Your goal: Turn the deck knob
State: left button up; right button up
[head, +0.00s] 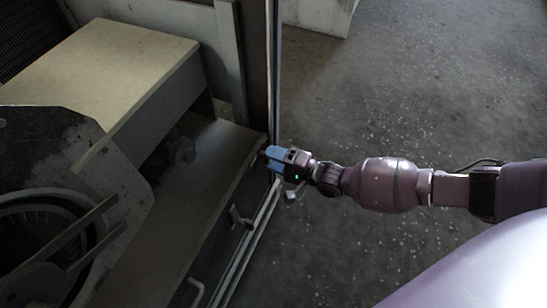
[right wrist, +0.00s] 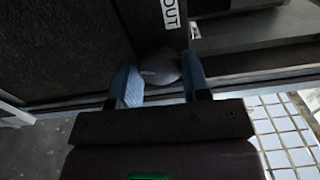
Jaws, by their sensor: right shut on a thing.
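The deck knob (right wrist: 160,66) is a grey rounded piece with a pale line on its face, seen in the right wrist view. It sits between the two blue fingers of my right gripper (right wrist: 161,78), which is shut on it. In the head view my right gripper (head: 272,156) reaches in from the right to the edge of the housing, beside the upright post. There the fingers and the post hide most of the knob. My left gripper is not in view.
A white label reading "OUT" (right wrist: 172,13) is just above the knob. In the head view the housing has an upright metal post (head: 273,75), a beige-topped box (head: 110,65), a large wheel (head: 45,245) and a front handle (head: 240,217). Open grey floor (head: 420,90) lies to the right.

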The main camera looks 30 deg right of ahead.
jog(key=shift+m, duration=0.3)
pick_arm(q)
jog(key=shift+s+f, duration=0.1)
pick_arm(e)
jog(key=o, duration=0.9)
jog(key=shift+o, duration=0.2)
pick_arm(q)
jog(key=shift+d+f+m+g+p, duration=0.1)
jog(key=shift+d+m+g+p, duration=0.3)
jog(key=shift+p, duration=0.6)
pick_arm(e)
jog(key=v, duration=1)
jog(key=shift+s+d, duration=0.25)
jog(key=shift+s, duration=0.1)
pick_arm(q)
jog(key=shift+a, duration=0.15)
